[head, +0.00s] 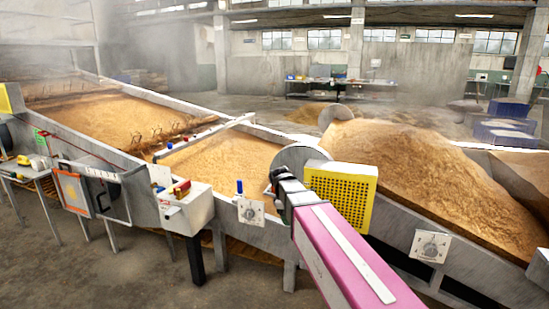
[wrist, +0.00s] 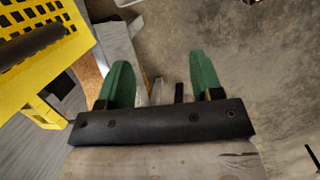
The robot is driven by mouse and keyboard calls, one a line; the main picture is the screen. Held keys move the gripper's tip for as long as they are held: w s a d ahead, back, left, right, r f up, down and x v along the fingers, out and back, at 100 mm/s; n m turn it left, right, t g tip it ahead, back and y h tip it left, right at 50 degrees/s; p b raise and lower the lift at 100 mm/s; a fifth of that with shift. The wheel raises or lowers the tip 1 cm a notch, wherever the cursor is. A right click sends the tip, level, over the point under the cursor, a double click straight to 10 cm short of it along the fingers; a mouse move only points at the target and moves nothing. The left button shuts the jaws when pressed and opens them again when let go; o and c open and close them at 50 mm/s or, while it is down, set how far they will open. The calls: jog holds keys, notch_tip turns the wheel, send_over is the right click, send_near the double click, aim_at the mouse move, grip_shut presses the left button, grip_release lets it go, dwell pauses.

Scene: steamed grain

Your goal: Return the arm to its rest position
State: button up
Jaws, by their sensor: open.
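My arm reaches forward from the lower right in the head view, with a pink link nearest the camera. My gripper (head: 273,192) is at its far end, dark and partly hidden, in front of the trough wall beside a yellow perforated box (head: 342,190). In the wrist view, my gripper (wrist: 162,85) shows two green fingers spread apart with nothing between them. The yellow perforated box (wrist: 38,50) is at the upper left there, close to the left finger. Concrete floor shows beyond the fingers.
Long metal troughs hold heaped grain (head: 230,162), with a larger grain pile (head: 420,170) at the right. A control box (head: 187,207) with a red part stands left of my gripper. A small table (head: 28,172) is at the far left. Open floor (head: 110,275) lies at the lower left.

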jog(key=s+d+f+m+y, duration=0.2)
jog(key=s+d+f+m, duration=1)
jog(key=f, duration=0.3)
jog(key=shift+s+d+f+m+y, duration=0.2)
jog(key=shift+s+d+m+y, duration=0.2)
jog(key=shift+s, duration=0.4)
